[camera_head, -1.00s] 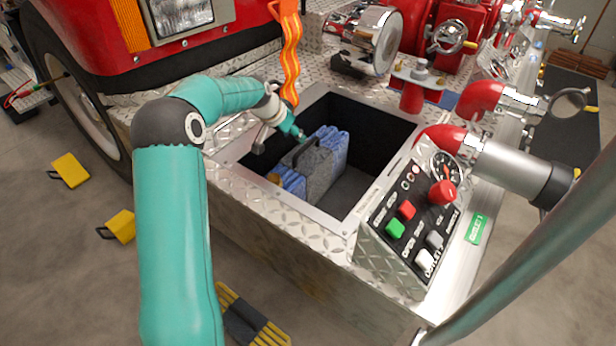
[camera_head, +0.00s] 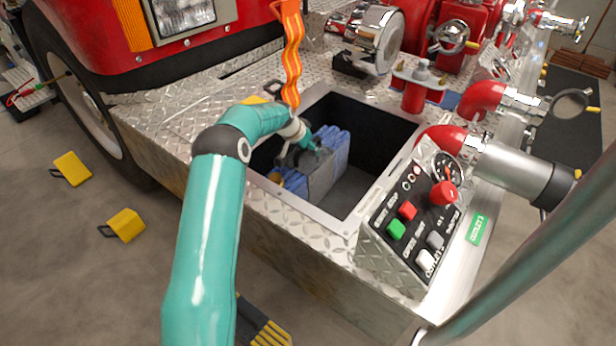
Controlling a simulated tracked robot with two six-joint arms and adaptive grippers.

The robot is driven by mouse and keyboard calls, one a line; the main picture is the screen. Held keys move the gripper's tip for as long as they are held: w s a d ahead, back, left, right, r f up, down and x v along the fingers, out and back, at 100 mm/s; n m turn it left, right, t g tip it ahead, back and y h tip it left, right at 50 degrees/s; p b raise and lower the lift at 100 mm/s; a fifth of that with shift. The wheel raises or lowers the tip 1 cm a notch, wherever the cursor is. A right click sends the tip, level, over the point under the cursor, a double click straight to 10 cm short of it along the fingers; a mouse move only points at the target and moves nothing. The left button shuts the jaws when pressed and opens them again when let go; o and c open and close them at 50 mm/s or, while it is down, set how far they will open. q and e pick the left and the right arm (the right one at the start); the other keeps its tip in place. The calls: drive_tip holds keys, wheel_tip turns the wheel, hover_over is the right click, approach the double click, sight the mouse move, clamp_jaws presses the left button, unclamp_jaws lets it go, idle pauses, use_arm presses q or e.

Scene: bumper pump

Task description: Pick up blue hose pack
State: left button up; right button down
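The blue hose pack (camera_head: 338,153) stands in the dark open bin in the truck's bumper. It is folded blue hose with a grey wrap around its middle and a dark handle on top. My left gripper (camera_head: 304,150) reaches down into the bin from the left, at the top of the pack by the handle. The gripper partly covers the handle. Its fingers are small and dark here, so I cannot tell whether they are open, shut or around the handle. My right gripper is not in view.
The bin's metal rim (camera_head: 315,212) surrounds the pack. A control panel (camera_head: 412,225) with coloured buttons and red pipe fittings stand to the right. An orange strap (camera_head: 291,55) hangs just behind the gripper. Yellow chocks (camera_head: 72,169) lie on the floor at left.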

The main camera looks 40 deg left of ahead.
use_arm(q)
clamp_jaws()
idle(0.3)
drive_tip(key=shift+w+a+r, duration=0.1)
drive_tip(key=shift+w+r, duration=0.05)
drive_tip(key=shift+r, duration=0.15)
